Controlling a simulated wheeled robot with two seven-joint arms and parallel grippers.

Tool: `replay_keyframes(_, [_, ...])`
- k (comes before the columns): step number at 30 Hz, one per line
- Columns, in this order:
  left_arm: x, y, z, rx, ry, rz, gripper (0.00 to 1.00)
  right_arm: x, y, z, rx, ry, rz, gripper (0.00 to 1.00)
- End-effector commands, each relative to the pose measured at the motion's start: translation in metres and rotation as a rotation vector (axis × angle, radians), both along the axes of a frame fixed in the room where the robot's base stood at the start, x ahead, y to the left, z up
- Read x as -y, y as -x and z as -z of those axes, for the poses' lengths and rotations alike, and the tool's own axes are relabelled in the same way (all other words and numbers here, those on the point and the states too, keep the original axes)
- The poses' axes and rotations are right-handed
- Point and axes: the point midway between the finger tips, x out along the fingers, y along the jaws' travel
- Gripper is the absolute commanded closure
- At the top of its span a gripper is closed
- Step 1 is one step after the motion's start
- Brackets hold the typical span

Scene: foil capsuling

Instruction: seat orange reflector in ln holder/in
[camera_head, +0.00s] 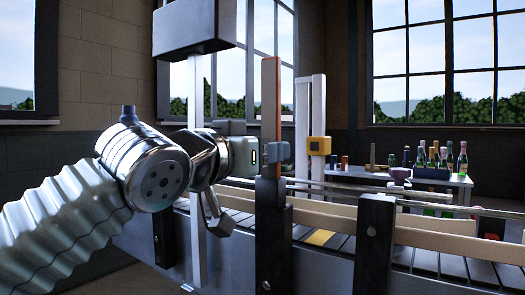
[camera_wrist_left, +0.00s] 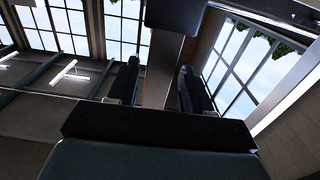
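A tall, narrow orange strip (camera_head: 271,85), which looks like the orange reflector, stands upright above a black post (camera_head: 271,235) beside the conveyor in the head view. I cannot tell whether it is seated in a holder there. My left gripper (camera_head: 277,152) is at the strip's lower part, with a grey-blue block overlapping it. In the left wrist view, the two dark fingers of my left gripper (camera_wrist_left: 158,88) are apart. A grey-brown upright (camera_wrist_left: 161,65) shows between them; I cannot tell whether they touch it. My right gripper is not in view.
The conveyor (camera_head: 340,243) with wooden side rails runs to the right. A dark box on a white column (camera_head: 195,75) stands behind my left wrist. A white post carries a yellow block (camera_head: 319,145). A back table (camera_head: 455,180) holds several bottles.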

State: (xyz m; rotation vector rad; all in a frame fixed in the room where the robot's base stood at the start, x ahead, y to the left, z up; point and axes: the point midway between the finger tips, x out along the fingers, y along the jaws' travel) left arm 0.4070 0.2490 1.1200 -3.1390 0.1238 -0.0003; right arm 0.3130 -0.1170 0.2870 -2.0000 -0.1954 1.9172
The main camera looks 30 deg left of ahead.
Motion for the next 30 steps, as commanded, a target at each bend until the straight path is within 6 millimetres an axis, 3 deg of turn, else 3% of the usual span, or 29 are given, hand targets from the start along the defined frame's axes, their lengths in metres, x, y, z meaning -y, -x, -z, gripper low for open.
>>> replay_keyframes(3, [0.0, 0.0, 0.0, 0.0, 0.0, 0.0, 0.37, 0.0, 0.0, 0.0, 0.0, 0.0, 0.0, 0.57])
replay_keyframes(14, [-0.001, 0.01, 0.0, 0.002, 0.0, -0.001, 0.37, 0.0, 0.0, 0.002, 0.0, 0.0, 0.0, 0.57])
replay_keyframes(30, [-0.01, 0.124, 0.0, 0.002, 0.0, 0.0, 0.37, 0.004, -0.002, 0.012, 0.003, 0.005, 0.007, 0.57])
